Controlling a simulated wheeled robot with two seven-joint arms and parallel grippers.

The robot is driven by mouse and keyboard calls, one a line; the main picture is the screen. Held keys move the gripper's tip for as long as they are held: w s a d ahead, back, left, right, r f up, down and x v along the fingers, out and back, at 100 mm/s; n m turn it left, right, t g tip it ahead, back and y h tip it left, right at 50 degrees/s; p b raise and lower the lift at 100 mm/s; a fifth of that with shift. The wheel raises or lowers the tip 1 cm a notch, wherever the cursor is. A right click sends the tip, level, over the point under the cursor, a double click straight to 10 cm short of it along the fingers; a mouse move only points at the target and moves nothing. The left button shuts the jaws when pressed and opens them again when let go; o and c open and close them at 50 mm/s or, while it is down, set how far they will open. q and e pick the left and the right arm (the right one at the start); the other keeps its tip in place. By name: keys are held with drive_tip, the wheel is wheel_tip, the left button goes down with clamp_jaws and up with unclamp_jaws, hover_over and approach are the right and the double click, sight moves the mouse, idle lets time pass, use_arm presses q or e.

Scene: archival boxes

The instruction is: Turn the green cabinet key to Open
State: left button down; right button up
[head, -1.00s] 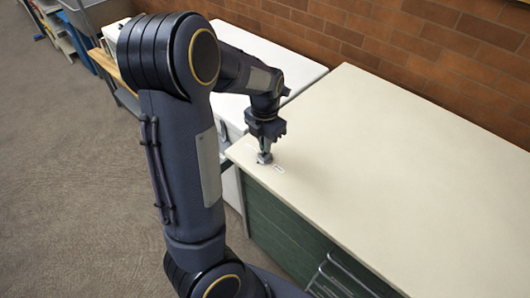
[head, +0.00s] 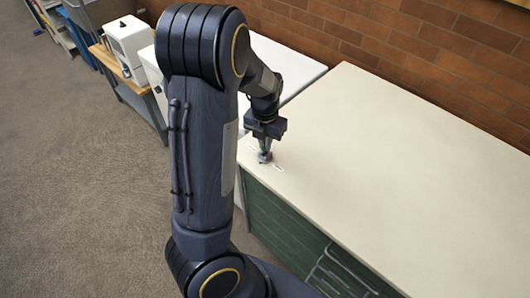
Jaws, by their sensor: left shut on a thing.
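The green cabinet (head: 283,225) stands under a cream top (head: 400,150). At the near left corner of this top, a small grey key piece (head: 265,158) shows just under my left gripper (head: 265,151). The gripper points down and is shut on the key. The fingers hide most of it, so I cannot tell its turn angle. A small pale label (head: 279,168) lies on the top beside the key; its writing is too small to read. My right gripper is out of view.
A white-topped unit (head: 292,62) stands behind the corner, against a brick wall (head: 400,50). A white box (head: 128,45) sits on a wooden-topped shelf (head: 108,60) at the left. Dark rails show at the cabinet's front. The cream top is otherwise clear.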

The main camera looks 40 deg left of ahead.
use_arm(q)
drive_tip(key=shift+r+n+p, duration=0.1)
drive_tip(key=shift+n+p, duration=0.9)
drive_tip(key=shift+p, duration=0.7)
drive_tip(key=shift+n, duration=2.1)
drive_tip(key=c, duration=0.9)
unclamp_jaws()
drive_tip(key=shift+r, duration=4.4)
